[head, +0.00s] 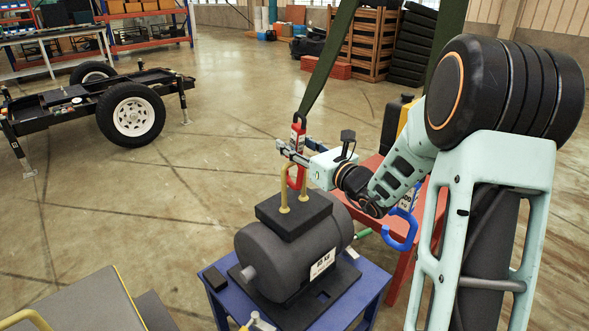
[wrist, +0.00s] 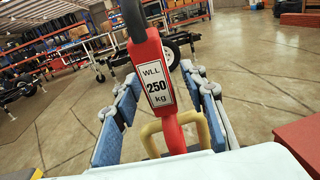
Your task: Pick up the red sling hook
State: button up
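The red sling hook (head: 298,137) hangs from a dark green strap above the dark grey motor (head: 293,257). In the wrist view, the red hook (wrist: 155,82) has a white "WLL 250 kg" label and stands upright between my fingers. My gripper (head: 296,152) reaches in from the right at the hook's height. In the wrist view, my gripper (wrist: 165,84) has its fingers apart on either side of the hook, with gaps visible. The hook's lower curve is at the yellow lifting handle (head: 284,193) on the motor; I cannot tell if it passes through the handle.
The motor stands on a blue table (head: 373,280). A red table (head: 432,210) with a blue hook-like loop (head: 400,229) is to the right. A black trailer frame (head: 75,100) with wheels is at the left. Open floor lies between.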

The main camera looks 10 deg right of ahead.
grip_shut()
jog(key=shift+r, duration=0.15)
jog(key=shift+r, duration=0.1)
